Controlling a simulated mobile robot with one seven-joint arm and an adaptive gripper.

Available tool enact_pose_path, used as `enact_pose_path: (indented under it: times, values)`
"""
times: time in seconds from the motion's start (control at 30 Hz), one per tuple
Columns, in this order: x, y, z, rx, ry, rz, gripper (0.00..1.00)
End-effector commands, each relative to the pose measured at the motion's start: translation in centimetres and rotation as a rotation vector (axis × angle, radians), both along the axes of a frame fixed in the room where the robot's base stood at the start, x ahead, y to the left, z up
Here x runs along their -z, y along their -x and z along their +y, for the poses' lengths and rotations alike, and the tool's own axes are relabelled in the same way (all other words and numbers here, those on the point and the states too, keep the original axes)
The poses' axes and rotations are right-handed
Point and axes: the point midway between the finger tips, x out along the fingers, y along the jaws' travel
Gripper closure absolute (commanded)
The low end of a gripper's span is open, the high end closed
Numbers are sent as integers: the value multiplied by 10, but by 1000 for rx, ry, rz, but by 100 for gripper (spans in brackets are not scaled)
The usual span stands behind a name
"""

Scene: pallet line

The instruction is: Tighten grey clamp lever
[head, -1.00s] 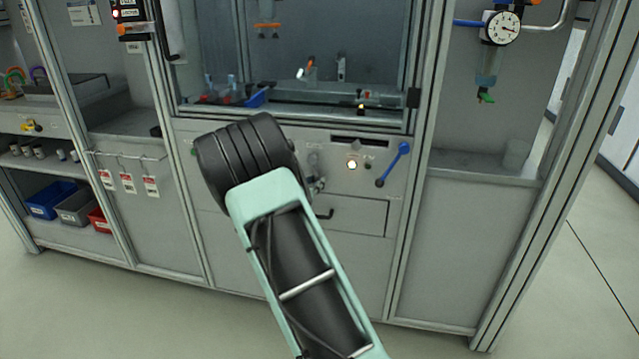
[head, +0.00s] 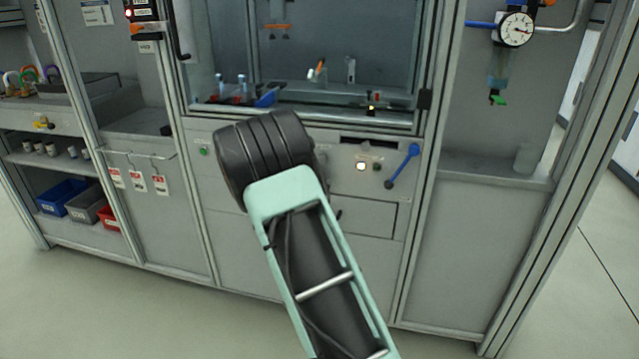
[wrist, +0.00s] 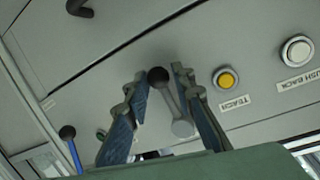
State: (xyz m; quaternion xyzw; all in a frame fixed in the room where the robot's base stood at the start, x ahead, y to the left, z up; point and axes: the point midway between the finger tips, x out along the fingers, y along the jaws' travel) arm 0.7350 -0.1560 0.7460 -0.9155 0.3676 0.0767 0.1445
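The grey clamp lever (wrist: 172,100) shows in the wrist view, with a black ball knob and a round grey hub on the panel. My gripper (wrist: 160,74) is open, with one finger on each side of the lever. The knob lies between the fingertips, closer to the left one in the picture, and I cannot tell whether they touch. In the head view my arm hides the gripper and most of the lever.
A yellow TEACH button (wrist: 226,79) and a white push button (wrist: 297,51) sit right of the fingers. A blue lever (head: 403,165) is on the panel's right. A drawer (head: 368,214) with a dark handle lies below. Blue, grey and red bins (head: 62,196) stand at left.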

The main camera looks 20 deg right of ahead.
Motion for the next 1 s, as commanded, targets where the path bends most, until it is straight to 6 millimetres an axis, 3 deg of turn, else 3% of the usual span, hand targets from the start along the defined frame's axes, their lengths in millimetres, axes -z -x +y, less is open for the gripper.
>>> enact_pose_path:
  times: [0.1, 0.47, 1.0]
  values:
    - [0, 0, 0, 0, 1, 1, 63]
    - [-2, 4, 4, 0, 1, 1, 63]
    - [-26, 75, 69, -2, 1, 0, 63]
